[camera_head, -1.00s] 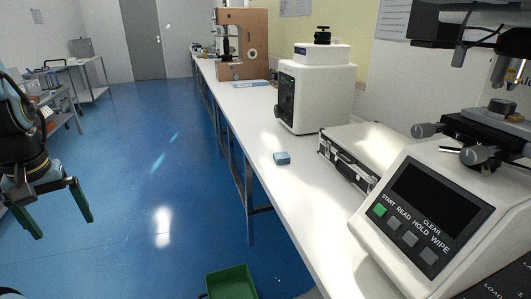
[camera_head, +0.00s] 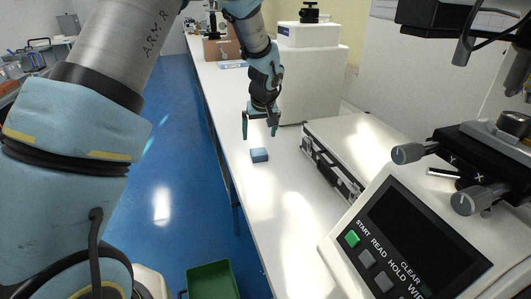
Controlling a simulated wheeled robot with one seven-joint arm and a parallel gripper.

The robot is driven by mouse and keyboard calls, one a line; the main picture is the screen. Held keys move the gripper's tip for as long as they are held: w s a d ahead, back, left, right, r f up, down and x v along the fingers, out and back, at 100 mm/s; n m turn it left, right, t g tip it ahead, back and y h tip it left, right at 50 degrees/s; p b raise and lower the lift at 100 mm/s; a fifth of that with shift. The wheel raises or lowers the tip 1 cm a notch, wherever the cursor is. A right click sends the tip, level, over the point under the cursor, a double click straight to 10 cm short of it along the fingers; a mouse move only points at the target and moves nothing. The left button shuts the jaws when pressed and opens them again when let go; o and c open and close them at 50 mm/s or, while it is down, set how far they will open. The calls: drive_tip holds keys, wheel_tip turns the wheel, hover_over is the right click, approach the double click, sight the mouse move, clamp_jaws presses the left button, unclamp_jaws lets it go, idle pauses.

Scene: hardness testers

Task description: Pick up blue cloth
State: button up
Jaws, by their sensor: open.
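The blue cloth (camera_head: 260,155) is a small folded blue block lying on the white bench, near its left edge, left of the silver case. My gripper (camera_head: 260,128) is open, with dark green fingers pointing down. In the picture it appears just above the cloth, with a finger on either side of a gap. The cloth is outside the fingers, and I cannot tell exactly how far the fingertips are from it.
A silver case (camera_head: 337,150) lies right of the cloth. A tester with a START/READ/HOLD panel (camera_head: 395,243) stands at front right. A white machine (camera_head: 313,70) stands behind my gripper. A green bin (camera_head: 212,280) is below the bench's left edge. Bare bench (camera_head: 265,205) lies in front of the cloth.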

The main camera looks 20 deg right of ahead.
sight(258, 150)
drive_tip(key=x, duration=0.3)
drive_tip(key=shift+s+p+x, duration=0.15)
drive_tip(key=shift+p+x, duration=0.55)
drive_tip(key=shift+x, duration=0.65)
drive_tip(key=shift+s+p+x, duration=0.15)
drive_tip(key=shift+p+x, duration=0.5)
drive_tip(key=shift+x, duration=0.65)
drive_tip(key=shift+f, duration=0.15)
drive_tip(key=c, duration=1.3)
drive_tip(key=shift+c, duration=0.2)
wheel_tip(258, 150, up, 10)
drive_tip(key=b, duration=0.2)
